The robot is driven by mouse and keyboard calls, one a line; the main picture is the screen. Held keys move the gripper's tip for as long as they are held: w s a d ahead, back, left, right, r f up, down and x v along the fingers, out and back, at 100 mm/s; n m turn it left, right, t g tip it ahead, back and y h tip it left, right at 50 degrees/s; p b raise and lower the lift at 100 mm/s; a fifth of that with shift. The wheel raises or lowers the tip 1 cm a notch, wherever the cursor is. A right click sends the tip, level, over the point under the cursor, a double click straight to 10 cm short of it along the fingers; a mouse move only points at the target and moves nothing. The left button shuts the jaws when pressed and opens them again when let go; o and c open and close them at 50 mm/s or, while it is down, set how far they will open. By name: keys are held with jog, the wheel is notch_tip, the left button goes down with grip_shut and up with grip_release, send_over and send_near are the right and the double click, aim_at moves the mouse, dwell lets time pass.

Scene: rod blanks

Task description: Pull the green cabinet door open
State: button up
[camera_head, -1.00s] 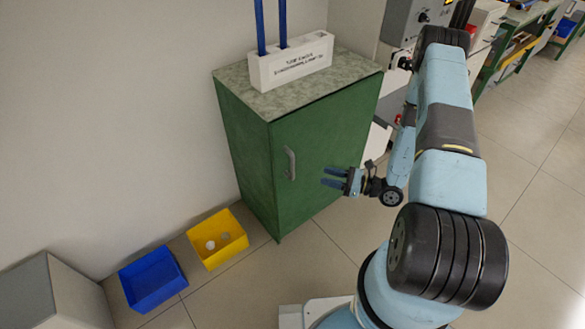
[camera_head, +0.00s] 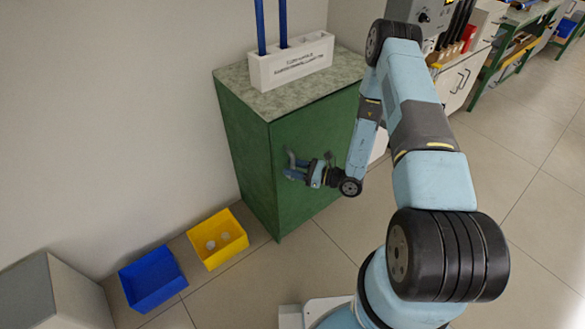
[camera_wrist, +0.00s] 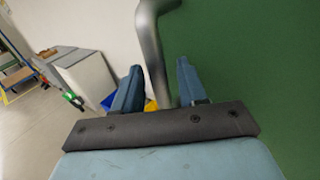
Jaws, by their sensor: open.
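The green cabinet (camera_head: 245,155) stands against the wall, and its green door (camera_head: 320,135) looks closed. The grey bar handle (camera_head: 290,158) is at the left side of the door, partly hidden by my gripper (camera_head: 291,170). In the wrist view the handle (camera_wrist: 153,45) runs down between the two blue fingers of my gripper (camera_wrist: 157,85), with the green door (camera_wrist: 245,60) on the right. The fingers are open, with visible gaps on both sides of the bar. Whether a finger touches the handle cannot be told.
A white holder (camera_head: 291,62) with blue rods stands on the cabinet top (camera_head: 310,90). A yellow bin (camera_head: 232,256) with small round pieces and a blue bin (camera_head: 153,279) sit on the floor left of the cabinet. The floor in front of the door is clear.

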jog(key=shift+w+a, duration=0.1)
jog(key=shift+a, duration=0.15)
jog(key=shift+c, duration=0.3)
grip_shut()
